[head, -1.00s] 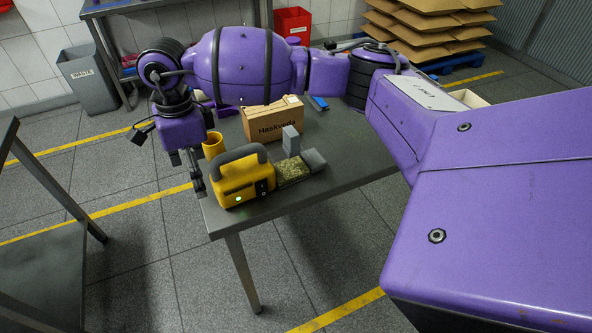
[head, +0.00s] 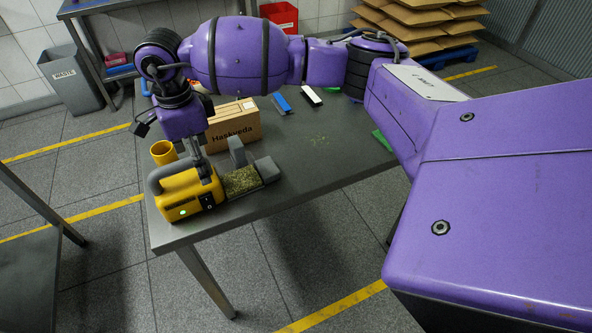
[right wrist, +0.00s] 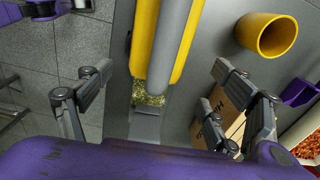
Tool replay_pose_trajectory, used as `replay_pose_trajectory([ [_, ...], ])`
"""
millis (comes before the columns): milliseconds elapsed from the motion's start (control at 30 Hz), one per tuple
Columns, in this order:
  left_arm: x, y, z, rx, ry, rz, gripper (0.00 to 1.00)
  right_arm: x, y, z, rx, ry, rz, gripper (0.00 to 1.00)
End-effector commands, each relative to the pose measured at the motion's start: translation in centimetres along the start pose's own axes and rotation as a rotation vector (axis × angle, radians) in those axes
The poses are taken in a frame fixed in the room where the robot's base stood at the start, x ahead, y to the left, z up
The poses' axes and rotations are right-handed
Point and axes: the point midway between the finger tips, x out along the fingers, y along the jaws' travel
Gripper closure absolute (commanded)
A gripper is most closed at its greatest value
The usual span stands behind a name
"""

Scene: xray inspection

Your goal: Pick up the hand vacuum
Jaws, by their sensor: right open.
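The hand vacuum has a yellow body (head: 180,193) with a grey handle, a green light, a see-through bin of yellowish debris and grey end pieces. It lies at the near left corner of the grey table (head: 330,168). My right gripper (head: 196,152) is just above and behind it, pointing down, and partly hides it. In the right wrist view, my right gripper (right wrist: 162,72) is open, with its fingers apart on either side of the vacuum's grey handle (right wrist: 168,45). No contact shows.
A yellow cup (head: 163,153) and a cardboard box (head: 236,128) stand close behind the vacuum.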

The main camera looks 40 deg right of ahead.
Motion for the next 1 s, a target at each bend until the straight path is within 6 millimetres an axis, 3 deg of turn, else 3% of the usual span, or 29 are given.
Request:
replay_pose_trajectory([
  [500,-0.5,0.0,-1.4,0.001,0.019,0.003,1.00,6.4,0.5,-0.7,0.001,0.002,0.006,0.16],
  [733,-0.5,0.1,-0.9,0.000,0.008,0.004,1.00,6.8,0.5,-0.7,0.001,0.002,0.005,0.16],
  [1000,-0.5,0.2,-0.9,-0.002,0.007,0.004,1.00,6.7,0.4,-0.7,0.001,0.002,0.003,0.48],
])
